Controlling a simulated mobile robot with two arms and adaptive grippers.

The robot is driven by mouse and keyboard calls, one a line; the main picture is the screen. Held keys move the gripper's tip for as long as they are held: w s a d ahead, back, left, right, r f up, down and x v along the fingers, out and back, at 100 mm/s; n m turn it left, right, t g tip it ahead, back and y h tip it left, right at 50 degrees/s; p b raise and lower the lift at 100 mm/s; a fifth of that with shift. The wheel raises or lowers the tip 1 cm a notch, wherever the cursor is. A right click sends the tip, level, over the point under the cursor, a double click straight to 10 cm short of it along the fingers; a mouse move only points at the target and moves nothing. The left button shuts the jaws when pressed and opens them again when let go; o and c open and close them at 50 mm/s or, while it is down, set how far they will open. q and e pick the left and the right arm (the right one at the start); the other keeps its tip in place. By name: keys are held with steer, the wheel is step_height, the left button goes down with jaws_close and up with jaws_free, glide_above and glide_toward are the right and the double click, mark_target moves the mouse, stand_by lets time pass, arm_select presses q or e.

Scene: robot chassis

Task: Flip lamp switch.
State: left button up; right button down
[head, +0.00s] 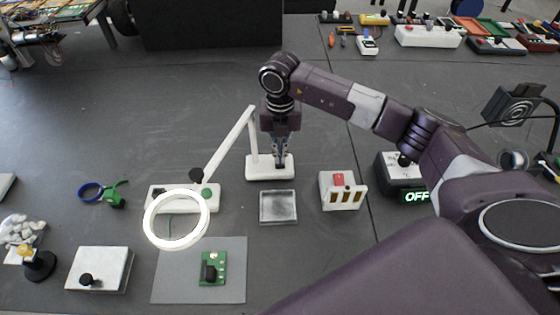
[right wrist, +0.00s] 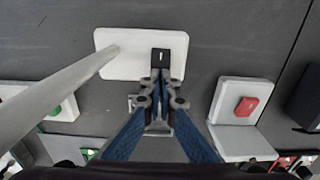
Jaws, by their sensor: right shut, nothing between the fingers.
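The desk lamp has a white base (head: 257,174), a jointed white arm (head: 232,140) and a white ring head (head: 150,218). In the right wrist view the fingertips (right wrist: 159,78) are at the near edge of a black switch (right wrist: 160,56) with a white mark on the base (right wrist: 118,68). I cannot tell whether they touch it. My left gripper is not in view.
A clear tray (head: 278,207) lies just in front of the base. A white block with a red switch (head: 338,180) and a box with an OFF display (head: 416,196) stand to the right. A grey mat (head: 170,285) with a green board (head: 221,266) lies near front left.

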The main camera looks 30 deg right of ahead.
steer(key=shift+f+b, duration=0.7)
steer(key=shift+f, duration=0.35)
steer(key=shift+s, duration=0.1)
stand_by(0.4)
steer(key=shift+r+p, duration=0.7)
steer(key=shift+r, duration=0.15)
steer(key=shift+r+p, duration=1.7)
steer(key=shift+r, duration=1)
